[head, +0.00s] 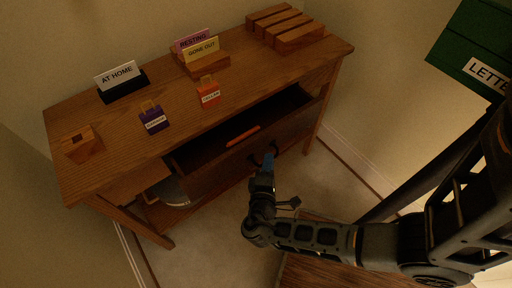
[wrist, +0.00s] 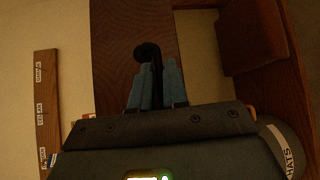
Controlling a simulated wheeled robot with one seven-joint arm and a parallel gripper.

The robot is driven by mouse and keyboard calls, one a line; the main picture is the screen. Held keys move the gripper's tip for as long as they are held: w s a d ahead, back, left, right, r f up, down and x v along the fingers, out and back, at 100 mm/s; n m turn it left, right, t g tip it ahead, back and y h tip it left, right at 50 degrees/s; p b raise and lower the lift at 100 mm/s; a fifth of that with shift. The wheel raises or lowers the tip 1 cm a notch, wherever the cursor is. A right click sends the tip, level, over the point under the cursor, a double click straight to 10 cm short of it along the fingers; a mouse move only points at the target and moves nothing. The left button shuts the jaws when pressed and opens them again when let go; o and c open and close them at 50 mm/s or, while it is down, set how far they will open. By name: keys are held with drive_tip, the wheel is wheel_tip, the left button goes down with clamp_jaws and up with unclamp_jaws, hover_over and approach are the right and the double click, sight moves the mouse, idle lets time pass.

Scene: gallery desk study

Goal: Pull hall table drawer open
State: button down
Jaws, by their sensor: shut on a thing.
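The wooden hall table (head: 130,150) stands against the wall in the head view. Its drawer (head: 225,168) is pulled out, with a dark interior and an orange item (head: 243,136) lying at its front edge. A dark curved handle (head: 276,150) sits on the drawer front. My gripper (head: 268,162) is at this handle, its blue fingertips touching it. In the wrist view, the blue fingers (wrist: 157,88) are closed around the black handle (wrist: 148,52), against the brown drawer front (wrist: 112,60). The fingers hide part of the handle.
On the tabletop stand an "AT HOME" sign (head: 118,75), a "GONE OUT" sign (head: 201,49), purple (head: 154,120) and orange (head: 208,93) tags, and wooden blocks (head: 83,146). A round item (head: 172,190) sits below. A green box (head: 470,45) is at the upper right. Floor shows in front.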

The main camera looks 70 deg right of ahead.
drive_tip(key=s+a, duration=0.4)
drive_tip(key=s, duration=0.2)
drive_tip(key=shift+s, duration=0.1)
drive_tip(key=c, duration=1.2)
unclamp_jaws()
drive_tip(key=shift+a, duration=0.15)
drive_tip(key=shift+b+v, duration=0.5)
drive_tip(key=shift+v, duration=3.3)
